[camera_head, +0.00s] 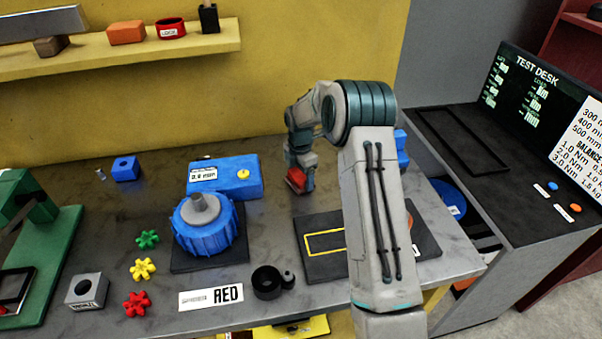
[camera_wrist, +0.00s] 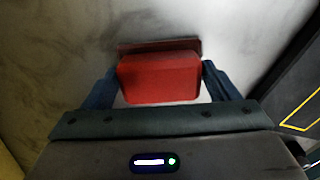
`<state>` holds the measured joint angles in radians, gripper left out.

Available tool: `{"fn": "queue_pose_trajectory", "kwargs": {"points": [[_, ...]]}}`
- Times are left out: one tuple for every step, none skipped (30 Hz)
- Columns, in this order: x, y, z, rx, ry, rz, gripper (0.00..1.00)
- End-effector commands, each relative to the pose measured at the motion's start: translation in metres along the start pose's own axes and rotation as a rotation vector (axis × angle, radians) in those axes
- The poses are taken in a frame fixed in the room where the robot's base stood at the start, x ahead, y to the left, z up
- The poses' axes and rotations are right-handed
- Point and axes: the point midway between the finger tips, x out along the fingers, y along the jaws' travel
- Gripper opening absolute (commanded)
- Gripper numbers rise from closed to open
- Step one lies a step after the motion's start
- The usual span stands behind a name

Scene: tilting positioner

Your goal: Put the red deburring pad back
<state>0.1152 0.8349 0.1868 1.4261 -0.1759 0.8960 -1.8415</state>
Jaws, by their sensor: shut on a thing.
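The red deburring pad (camera_wrist: 158,78) is a red block with a darker strip along its far side. My gripper (camera_wrist: 160,85) is shut on it, one finger on each side. In the head view the red pad (camera_head: 297,180) is low at the end of my arm, over the back of the grey bench, right of the blue box. I cannot tell whether the pad touches the bench. On the black mat (camera_head: 312,268) there is a yellow outlined rectangle (camera_head: 325,243), and its visible part is empty. My arm hides much of the mat's right side, where a bit of orange shows.
A blue ribbed part (camera_head: 207,228) stands on a dark base beside the blue box (camera_head: 235,180). A yellow shelf (camera_head: 110,54) is at the back left. Bare bench lies between the blue box and the mat.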

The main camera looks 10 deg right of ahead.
Motion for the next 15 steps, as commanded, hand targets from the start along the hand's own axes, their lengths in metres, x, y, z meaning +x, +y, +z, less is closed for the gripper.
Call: {"fn": "queue_pose_trajectory", "kwargs": {"points": [[-0.0001, 0.0001, 0.0002, 0.000, 0.000, 0.000, 0.60], [0.0000, 0.0001, 0.0002, 0.000, 0.000, 0.000, 0.60], [0.0008, 0.0000, 0.0003, 0.000, 0.000, 0.000, 0.60], [0.0018, 0.0000, 0.0003, 0.000, 0.000, 0.000, 0.60], [0.0031, -0.0001, 0.0003, 0.000, 0.000, 0.000, 0.60], [0.0046, -0.0001, 0.0004, 0.000, 0.000, 0.000, 0.60], [0.0032, -0.0001, 0.0005, 0.000, 0.000, 0.000, 0.90], [0.0029, -0.0001, 0.0004, 0.000, 0.000, 0.000, 0.98], [0.0029, -0.0002, 0.0005, 0.000, 0.000, 0.000, 1.00], [0.0029, -0.0002, 0.0005, 0.000, 0.000, 0.000, 1.00], [0.0029, -0.0002, 0.0005, 0.000, 0.000, 0.000, 1.00], [0.0028, -0.0002, 0.0005, 0.000, 0.000, 0.000, 1.00], [0.0028, -0.0002, 0.0005, 0.000, 0.000, 0.000, 1.00], [0.0026, -0.0002, 0.0005, 0.000, 0.000, 0.000, 1.00], [0.0018, -0.0001, 0.0005, 0.000, 0.000, 0.000, 1.00]]}}
